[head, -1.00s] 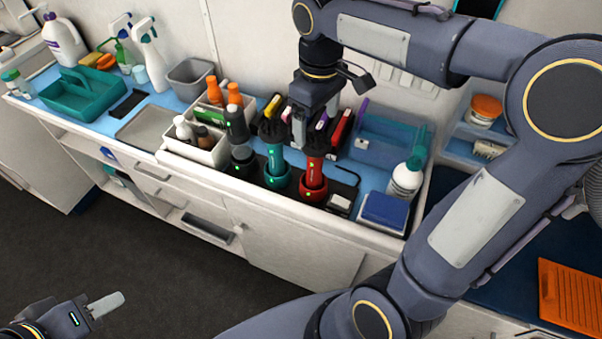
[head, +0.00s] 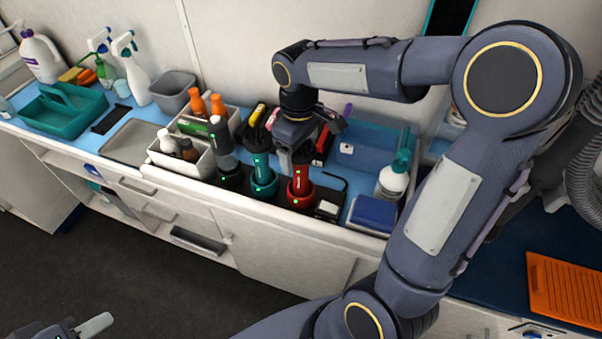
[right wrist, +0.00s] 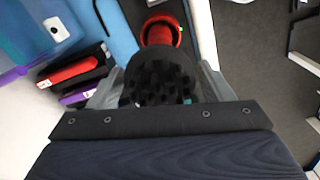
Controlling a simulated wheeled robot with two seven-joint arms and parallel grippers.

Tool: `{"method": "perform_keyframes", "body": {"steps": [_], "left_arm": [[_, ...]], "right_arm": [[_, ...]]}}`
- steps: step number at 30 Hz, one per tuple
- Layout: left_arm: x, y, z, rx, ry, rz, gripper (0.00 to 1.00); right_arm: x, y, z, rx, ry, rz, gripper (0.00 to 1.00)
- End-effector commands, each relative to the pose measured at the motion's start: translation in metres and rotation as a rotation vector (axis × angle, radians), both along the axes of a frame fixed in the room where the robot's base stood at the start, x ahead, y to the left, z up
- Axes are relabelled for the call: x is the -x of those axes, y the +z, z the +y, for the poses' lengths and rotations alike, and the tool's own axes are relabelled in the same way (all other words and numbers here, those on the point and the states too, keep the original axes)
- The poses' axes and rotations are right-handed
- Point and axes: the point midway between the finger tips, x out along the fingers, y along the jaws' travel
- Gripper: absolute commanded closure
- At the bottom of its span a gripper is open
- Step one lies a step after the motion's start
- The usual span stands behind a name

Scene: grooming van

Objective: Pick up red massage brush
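The red massage brush (head: 301,178) stands upright in a red cup on the blue-topped counter, right of a teal brush (head: 262,170). In the right wrist view its black bristled head (right wrist: 160,85) faces my camera, with the red cup (right wrist: 160,32) beyond. My right gripper (head: 291,160) is over the brush and hides its head in the head view. In the right wrist view, its open fingers (right wrist: 160,80) lie on either side of the head; firm contact is not visible. My left gripper (head: 92,327) is at the bottom left edge, partly cut off and away from the counter.
A dark-handled tool (head: 221,145) stands left of the teal brush. A white caddy (head: 180,160) with bottles is further left. A spray bottle (head: 392,180), a dark blue box (head: 374,212) and a blue bin (head: 370,152) are on the right. The wall is close behind.

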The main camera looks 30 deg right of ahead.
Motion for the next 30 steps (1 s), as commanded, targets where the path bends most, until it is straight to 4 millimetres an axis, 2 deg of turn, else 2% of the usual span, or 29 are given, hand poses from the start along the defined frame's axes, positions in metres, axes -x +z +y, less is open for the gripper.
{"method": "perform_keyframes", "body": {"steps": [2, 16, 25, 30], "left_arm": [[0.0, 0.0, 0.0, 0.0, 0.0, 0.0, 0.64], [0.0, 0.0, 0.0, 0.0, 0.0, 0.0, 0.64], [0.0, 0.001, 0.0, 0.0, 0.0, 0.0, 0.64], [0.0, 0.002, 0.0, 0.0, 0.0, 0.0, 0.64]], "right_arm": [[0.0, 0.0, 0.0, 0.0, 0.0, 0.0, 0.37], [0.0, 0.001, 0.0, 0.0, 0.0, -0.002, 0.98], [-0.001, 0.006, 0.0, 0.0, 0.0, -0.003, 0.98], [-0.001, 0.024, 0.0, 0.001, 0.001, -0.006, 0.98]]}}
